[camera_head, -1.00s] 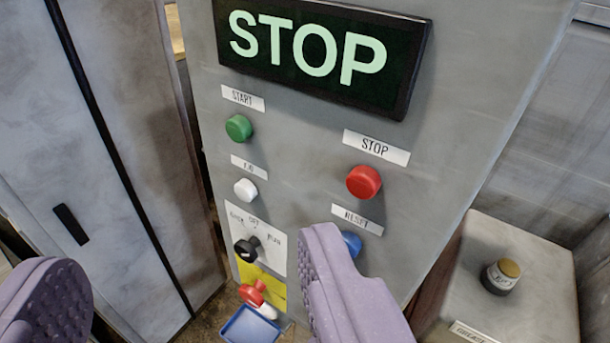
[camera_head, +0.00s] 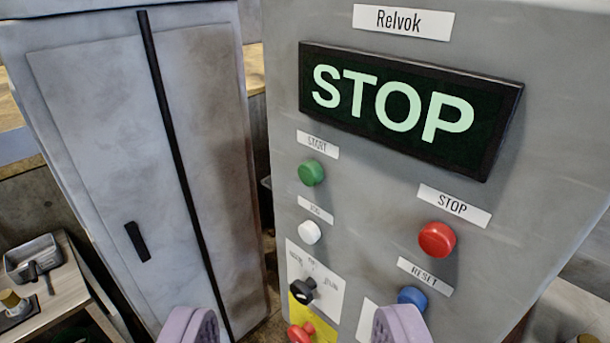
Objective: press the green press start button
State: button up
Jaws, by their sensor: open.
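The green start button (camera_head: 312,173) sits on the upper left of the grey control panel (camera_head: 540,200), under a label reading START. It stands out from the panel and nothing covers it. My gripper (camera_head: 295,328) shows as two purple fingers at the bottom edge, wide apart, with nothing between them but the view of the panel's lower part. The fingers are below the green button in the picture and apart from it. The right finger (camera_head: 400,326) appears just below the blue reset button (camera_head: 412,298).
A red stop button (camera_head: 437,239), a white button (camera_head: 310,232), a black selector (camera_head: 303,290) and a red knob (camera_head: 301,331) share the panel. A lit STOP display (camera_head: 410,108) is above. A grey cabinet (camera_head: 100,150) stands left, beside a small table (camera_head: 70,295) with a tray.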

grip_shut()
dwell(1.4)
